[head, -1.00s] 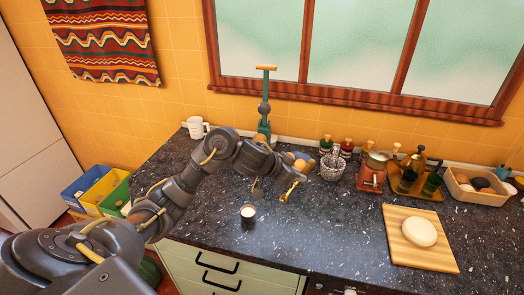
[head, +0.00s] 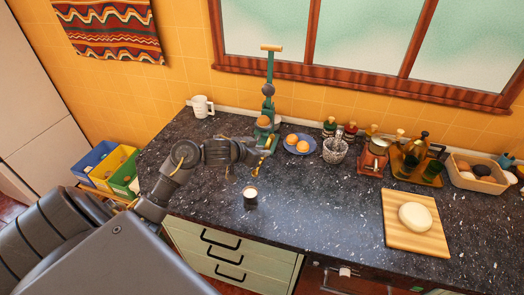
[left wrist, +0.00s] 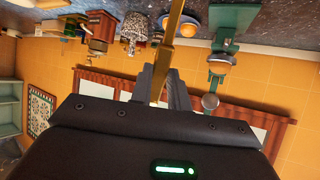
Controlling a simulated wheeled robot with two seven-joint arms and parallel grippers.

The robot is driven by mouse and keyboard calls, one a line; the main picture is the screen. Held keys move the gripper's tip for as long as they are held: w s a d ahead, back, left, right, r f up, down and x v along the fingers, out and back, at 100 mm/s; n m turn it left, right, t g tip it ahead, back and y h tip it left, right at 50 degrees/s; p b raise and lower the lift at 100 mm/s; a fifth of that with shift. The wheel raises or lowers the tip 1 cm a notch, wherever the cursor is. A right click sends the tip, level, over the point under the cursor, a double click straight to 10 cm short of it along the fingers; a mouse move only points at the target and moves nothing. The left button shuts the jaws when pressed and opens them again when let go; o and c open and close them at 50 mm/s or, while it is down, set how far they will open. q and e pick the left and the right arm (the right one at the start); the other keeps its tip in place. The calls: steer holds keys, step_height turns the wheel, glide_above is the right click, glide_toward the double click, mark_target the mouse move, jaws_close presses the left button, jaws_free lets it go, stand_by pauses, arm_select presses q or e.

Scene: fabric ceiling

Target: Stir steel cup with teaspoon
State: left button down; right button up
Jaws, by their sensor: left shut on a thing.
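The steel cup (head: 250,198) stands upright on the dark counter in the head view, with a pale top showing inside its rim. My left gripper (head: 256,154) is shut on the golden teaspoon (head: 257,170). The teaspoon hangs downward, and its lower end appears just above and slightly right of the cup in the picture, apart from it. In the left wrist view the teaspoon (left wrist: 173,32) extends from between the fingers of my left gripper (left wrist: 165,78). The cup does not show there. My right gripper is not in view.
The counter around the cup is clear.

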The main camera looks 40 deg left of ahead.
mark_target(254, 175)
arm_select(q)
steer(key=shift+d+f+b, duration=0.1)
steer(key=shift+f+b, duration=1.1)
steer(key=shift+f, duration=0.8)
steer(key=shift+s+f, duration=0.1)
steer(key=shift+f, duration=0.25)
steer(key=shift+s+a+f+b, duration=0.1)
steer(key=shift+s+f+b, duration=0.4)
steer(key=shift+f, duration=0.4)
steer(key=shift+s+a+f+b, duration=0.15)
steer(key=shift+s+f+b, duration=0.25)
steer(key=shift+s+f, duration=0.35)
steer(key=shift+s+a+f+b, duration=0.1)
steer(key=shift+s+f+b, duration=0.35)
steer(key=shift+f, duration=0.55)
